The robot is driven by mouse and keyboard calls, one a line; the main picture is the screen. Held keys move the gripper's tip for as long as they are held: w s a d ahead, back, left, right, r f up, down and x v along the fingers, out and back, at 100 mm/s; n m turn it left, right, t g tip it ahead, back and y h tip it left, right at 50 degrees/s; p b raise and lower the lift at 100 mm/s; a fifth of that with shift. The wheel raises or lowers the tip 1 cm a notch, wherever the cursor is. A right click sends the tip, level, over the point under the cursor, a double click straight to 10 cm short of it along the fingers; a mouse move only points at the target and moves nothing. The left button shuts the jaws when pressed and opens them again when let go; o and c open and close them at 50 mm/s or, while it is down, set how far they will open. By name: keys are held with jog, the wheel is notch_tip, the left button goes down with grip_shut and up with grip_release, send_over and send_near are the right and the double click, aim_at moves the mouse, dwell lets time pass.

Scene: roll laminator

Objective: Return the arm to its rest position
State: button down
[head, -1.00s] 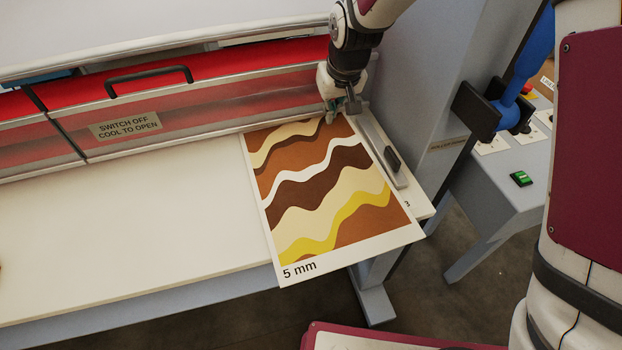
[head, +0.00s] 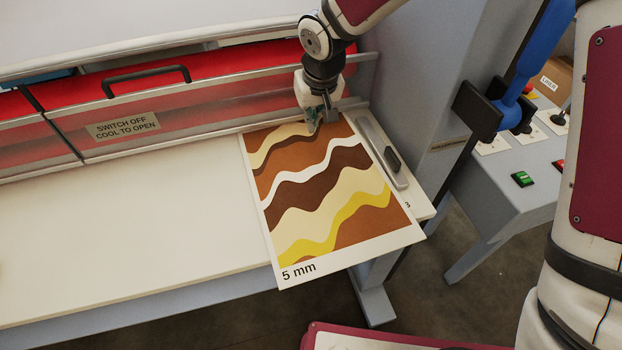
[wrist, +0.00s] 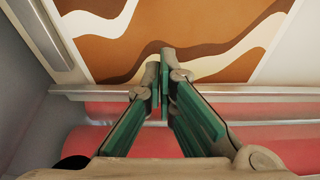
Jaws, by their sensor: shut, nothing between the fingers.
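My gripper (head: 318,122) is shut and empty. In the head view it hangs over the far end of the printed board, near the red roller cover. In the wrist view its green-sided fingers (wrist: 160,80) point toward the board, with the fingertips together. The board (head: 330,200) has wavy brown, cream, white and yellow bands and a "5 mm" label at its near corner. It lies on the white feed table, its near edge sticking out past the table's front. I cannot tell whether the fingertips touch the board.
The laminator's red cover (head: 230,90) with a black handle (head: 146,78) runs behind the table (head: 130,235). A metal guide (head: 382,152) lies along the board's right edge. A grey side column (head: 420,80) stands close right of my gripper. A control desk with a green button (head: 522,179) is further right.

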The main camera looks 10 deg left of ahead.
jog(key=shift+a+r, duration=0.45)
jog(key=shift+a, duration=0.35)
jog(key=b, duration=0.3)
send_over(312, 143)
jog(key=s+a, duration=0.1)
notch_tip(312, 143, down, 4)
jog(key=shift+a+f, duration=0.1)
jog(key=shift+s+f, duration=0.15)
jog(key=shift+f, duration=0.45)
jog(key=shift+f+b, duration=0.65)
jog(key=shift+b, duration=0.05)
jog(key=shift+f, duration=0.15)
jog(key=shift+w+d, duration=0.2)
jog(key=shift+d, duration=0.55)
